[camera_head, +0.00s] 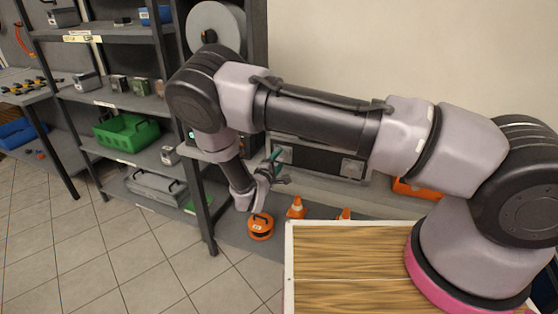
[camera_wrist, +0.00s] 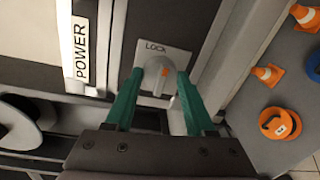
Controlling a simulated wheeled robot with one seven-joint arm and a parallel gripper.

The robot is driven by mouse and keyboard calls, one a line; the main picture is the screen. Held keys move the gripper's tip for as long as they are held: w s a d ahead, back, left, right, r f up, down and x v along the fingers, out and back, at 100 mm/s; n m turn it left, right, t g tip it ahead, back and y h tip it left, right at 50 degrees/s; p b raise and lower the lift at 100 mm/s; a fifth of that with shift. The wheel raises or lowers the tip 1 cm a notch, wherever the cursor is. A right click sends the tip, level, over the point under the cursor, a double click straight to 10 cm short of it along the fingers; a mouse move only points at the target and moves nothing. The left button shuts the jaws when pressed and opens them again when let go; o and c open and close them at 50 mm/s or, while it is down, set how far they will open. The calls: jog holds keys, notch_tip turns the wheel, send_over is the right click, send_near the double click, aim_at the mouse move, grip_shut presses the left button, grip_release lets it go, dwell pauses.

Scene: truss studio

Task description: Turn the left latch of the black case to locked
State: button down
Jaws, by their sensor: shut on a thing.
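The black case (camera_head: 318,160) stands on the shelf behind my arm, its front partly hidden. In the wrist view its left latch (camera_wrist: 156,82) is a light grey knob with a small orange mark, on a pale plate (camera_wrist: 179,56) reading "LOCK". My gripper (camera_wrist: 160,74) has its teal fingers on both sides of the knob and is shut on it. In the head view my gripper (camera_head: 278,166) is at the left part of the case front. The right latch (camera_head: 352,168) shows clear of my arm. The knob's exact angle is hard to tell.
A "POWER" label (camera_wrist: 82,50) is left of the latch. Orange cones (camera_head: 297,208) and a round orange item (camera_head: 260,227) lie below. A shelf post (camera_head: 203,205) stands left of my gripper. A wood-topped surface (camera_head: 345,265) is in front.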

jog(key=shift+f, duration=0.1)
jog(key=shift+c, duration=1.2)
grip_release()
jog(key=v, duration=1)
jog(key=shift+s, duration=0.4)
jog(key=shift+a, duration=0.1)
